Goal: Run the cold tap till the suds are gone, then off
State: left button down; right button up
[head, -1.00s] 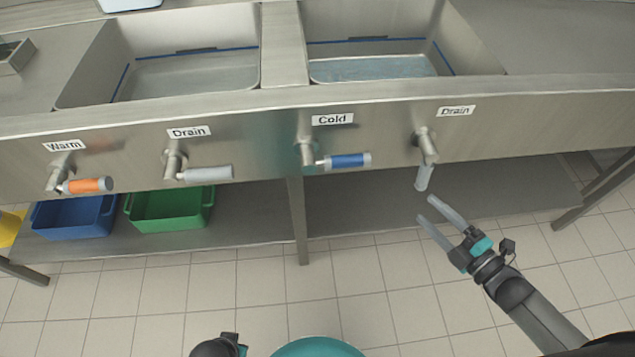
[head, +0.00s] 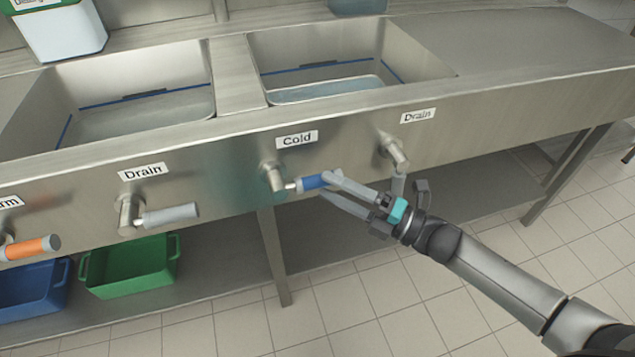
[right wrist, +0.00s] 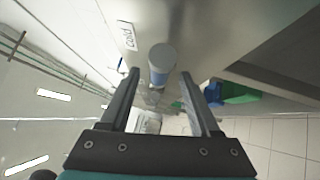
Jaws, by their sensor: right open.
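The cold tap's blue lever (head: 314,182) points right, roughly level, below the "Cold" label (head: 297,139). My right gripper (head: 328,183) is open at the lever's right end, its fingers near the blue grip. In the right wrist view the lever's end (right wrist: 161,58) sits ahead, between the two open fingers (right wrist: 160,80); I cannot tell whether they touch it. The right basin (head: 335,92) holds a shallow layer of pale blue-grey water; suds cannot be made out. My left gripper is not in view.
The right drain lever (head: 398,180) hangs down just behind my right gripper. The left drain lever (head: 170,214) and orange warm lever (head: 32,247) point right. Green (head: 130,268) and blue (head: 32,287) bins sit on the lower shelf. The floor in front is clear.

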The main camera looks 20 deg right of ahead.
aim_at(318, 182)
jog(key=shift+x, duration=1.85)
grip_shut()
